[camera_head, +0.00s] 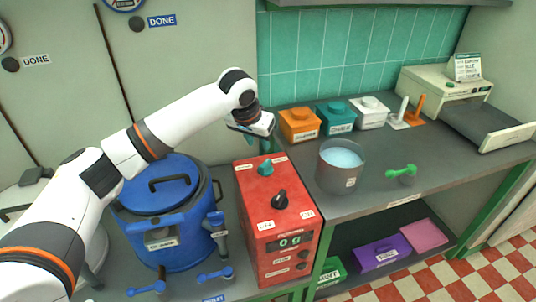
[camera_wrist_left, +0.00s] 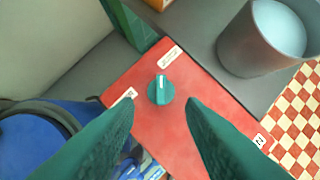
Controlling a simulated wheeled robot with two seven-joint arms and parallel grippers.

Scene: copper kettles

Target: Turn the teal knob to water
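The teal knob (camera_head: 265,168) sits on top of a red box (camera_head: 249,190), near its back edge. In the left wrist view the knob (camera_wrist_left: 161,90) has a white pointer line aimed towards the upper label (camera_wrist_left: 170,57). A second label (camera_wrist_left: 125,96) lies to its left. The lettering on both is too small to read. My left gripper (camera_head: 253,136) is above the knob, pointing down. Its teal fingers are spread apart in the left wrist view (camera_wrist_left: 160,108), one on each side below the knob, with nothing between them. My right gripper is not in view.
A black knob (camera_head: 280,200) stands nearer the front of the red box. A lidded blue vessel (camera_head: 165,240) is left of it. A grey pot (camera_head: 328,175) of pale blue contents and a green tool (camera_head: 402,171) are on the counter to the right. Small lidded boxes (camera_head: 336,116) stand behind.

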